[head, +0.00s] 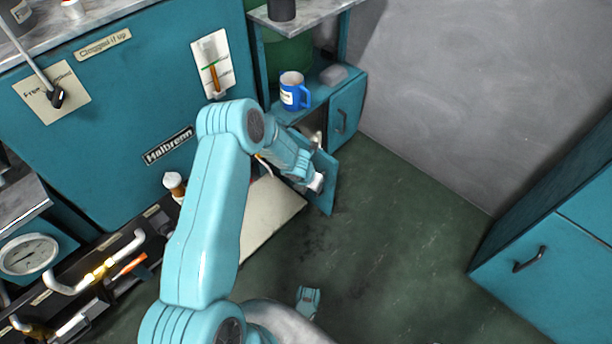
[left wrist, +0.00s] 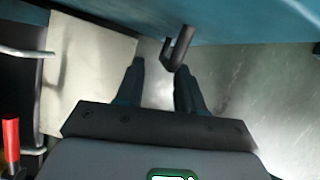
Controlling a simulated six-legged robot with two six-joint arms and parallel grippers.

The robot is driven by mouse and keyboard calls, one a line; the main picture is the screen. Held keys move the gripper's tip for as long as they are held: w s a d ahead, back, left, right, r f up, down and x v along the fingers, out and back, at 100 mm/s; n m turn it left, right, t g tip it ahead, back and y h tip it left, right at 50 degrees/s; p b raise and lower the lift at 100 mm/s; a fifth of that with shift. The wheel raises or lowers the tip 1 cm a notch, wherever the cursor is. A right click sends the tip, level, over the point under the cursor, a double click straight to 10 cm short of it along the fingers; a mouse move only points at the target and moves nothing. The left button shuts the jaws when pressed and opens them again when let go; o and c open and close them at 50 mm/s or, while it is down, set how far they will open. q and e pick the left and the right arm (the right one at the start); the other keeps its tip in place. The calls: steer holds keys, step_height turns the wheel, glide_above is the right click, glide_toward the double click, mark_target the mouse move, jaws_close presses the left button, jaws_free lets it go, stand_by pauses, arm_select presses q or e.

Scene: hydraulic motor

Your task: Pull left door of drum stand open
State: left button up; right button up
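The drum stand is a teal cabinet with a green drum (head: 290,52) on it. Its left door (head: 327,190) stands ajar, swung out from the front, with a dark gap behind it. Its right door (head: 345,112) looks shut. My left gripper (head: 314,180) is at the left door; its fingers are hard to make out in the head view. In the left wrist view, my left gripper (left wrist: 160,66) is open, with its two dark fingers apart. The dark door handle (left wrist: 179,48) is just beyond the right fingertip, by the teal door surface (left wrist: 235,20).
A blue mug (head: 293,92) stands on the stand's shelf. The large teal Malbrenn cabinet (head: 135,110) is to the left, with pipes and a gauge (head: 28,255) below. Another teal cabinet (head: 560,270) stands at right. The green floor (head: 400,230) between is clear.

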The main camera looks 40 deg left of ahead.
arm_select(q)
steer(key=p+v, duration=0.3)
steer(key=v, duration=1)
steer(key=shift+r, duration=0.15)
